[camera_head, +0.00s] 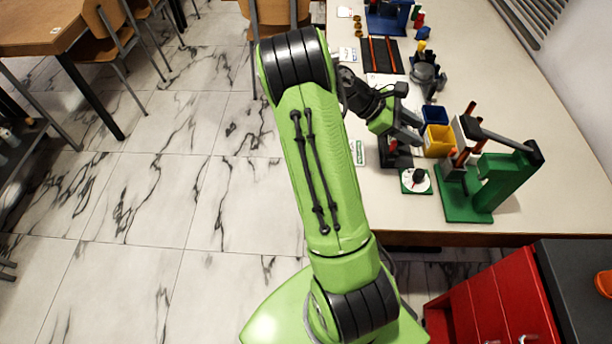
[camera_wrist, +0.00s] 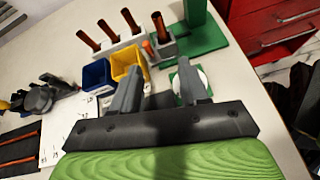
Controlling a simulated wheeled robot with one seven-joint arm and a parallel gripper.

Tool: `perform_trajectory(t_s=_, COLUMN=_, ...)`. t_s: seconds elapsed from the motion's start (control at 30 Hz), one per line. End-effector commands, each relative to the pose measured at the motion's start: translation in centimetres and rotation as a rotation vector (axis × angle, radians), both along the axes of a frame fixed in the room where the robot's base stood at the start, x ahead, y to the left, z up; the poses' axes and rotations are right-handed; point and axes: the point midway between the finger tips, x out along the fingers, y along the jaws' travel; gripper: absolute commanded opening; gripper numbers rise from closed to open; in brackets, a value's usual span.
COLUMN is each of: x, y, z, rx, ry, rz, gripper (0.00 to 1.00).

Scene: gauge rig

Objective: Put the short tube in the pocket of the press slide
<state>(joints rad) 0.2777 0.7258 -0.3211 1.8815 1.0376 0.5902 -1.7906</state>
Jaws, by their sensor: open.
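My gripper (camera_head: 412,138) is open and empty above the table; its two grey fingers show in the wrist view (camera_wrist: 160,68). Several brown tubes stand in a white rack (camera_wrist: 110,50) beyond the fingers. A shorter orange-brown tube (camera_wrist: 148,48) stands at the rack's near right side, apart from the fingers. The green press (camera_head: 498,182) stands right of my gripper, with a dark lever across its top. Its green base also shows in the wrist view (camera_wrist: 208,47). I cannot clearly make out the slide's pocket.
A blue bin (camera_wrist: 96,75) and a yellow bin (camera_wrist: 128,62) stand beside the rack. A round white dial on a green plate (camera_head: 416,181) lies near the table's front edge. A grey fixture (camera_head: 428,75) and a dark tray with orange rods (camera_head: 384,56) stand farther back.

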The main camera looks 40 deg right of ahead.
Motion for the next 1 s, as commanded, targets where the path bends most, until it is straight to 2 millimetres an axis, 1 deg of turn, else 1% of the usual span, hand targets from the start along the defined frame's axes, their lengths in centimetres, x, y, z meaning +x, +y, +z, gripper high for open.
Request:
perform_trajectory(t_s=0.03, x=1.0, y=1.4, z=0.7, rx=0.002, ry=-0.128, rz=-0.005, gripper=0.44)
perform_trajectory(t_s=0.07, x=1.7, y=2.4, z=1.0, rx=0.006, ry=-0.217, rz=-0.014, gripper=0.44)
perform_trajectory(t_s=0.1, x=2.6, y=4.1, z=1.5, rx=0.017, ry=-0.342, rz=-0.029, gripper=0.44)
perform_trajectory(t_s=0.17, x=3.9, y=6.9, z=2.3, rx=0.045, ry=-0.521, rz=-0.059, gripper=0.44)
perform_trajectory(t_s=0.2, x=4.6, y=9.0, z=3.0, rx=0.072, ry=-0.638, rz=-0.083, gripper=0.44)
perform_trajectory(t_s=0.23, x=5.1, y=10.6, z=3.6, rx=0.095, ry=-0.723, rz=-0.102, gripper=0.44)
perform_trajectory(t_s=0.27, x=5.5, y=12.4, z=4.2, rx=0.123, ry=-0.806, rz=-0.124, gripper=0.44)
perform_trajectory(t_s=0.3, x=5.8, y=14.8, z=5.1, rx=0.164, ry=-0.910, rz=-0.154, gripper=0.44)
perform_trajectory(t_s=0.33, x=5.9, y=16.8, z=5.7, rx=0.198, ry=-0.982, rz=-0.179, gripper=0.44)
perform_trajectory(t_s=0.37, x=5.8, y=18.7, z=6.4, rx=0.235, ry=-1.050, rz=-0.203, gripper=0.44)
perform_trajectory(t_s=0.4, x=5.5, y=21.3, z=7.3, rx=0.287, ry=-1.130, rz=-0.236, gripper=0.44)
perform_trajectory(t_s=0.43, x=5.1, y=23.1, z=7.9, rx=0.327, ry=-1.188, rz=-0.264, gripper=0.44)
perform_trajectory(t_s=0.47, x=4.6, y=25.0, z=8.5, rx=0.370, ry=-1.237, rz=-0.289, gripper=0.44)
perform_trajectory(t_s=0.5, x=3.6, y=27.4, z=9.1, rx=0.423, ry=-1.293, rz=-0.322, gripper=0.44)
perform_trajectory(t_s=0.6, x=1.1, y=32.0, z=9.9, rx=0.533, ry=-1.384, rz=-0.396, gripper=0.44)
perform_trajectory(t_s=0.7, x=-0.8, y=34.7, z=10.1, rx=0.598, ry=-1.424, rz=-0.442, gripper=0.44)
perform_trajectory(t_s=0.73, x=-1.1, y=35.1, z=10.1, rx=0.608, ry=-1.429, rz=-0.451, gripper=0.44)
perform_trajectory(t_s=0.8, x=-1.5, y=35.6, z=10.0, rx=0.621, ry=-1.435, rz=-0.464, gripper=0.44)
perform_trajectory(t_s=1.0, x=-1.5, y=35.6, z=10.1, rx=0.620, ry=-1.436, rz=-0.469, gripper=0.44)
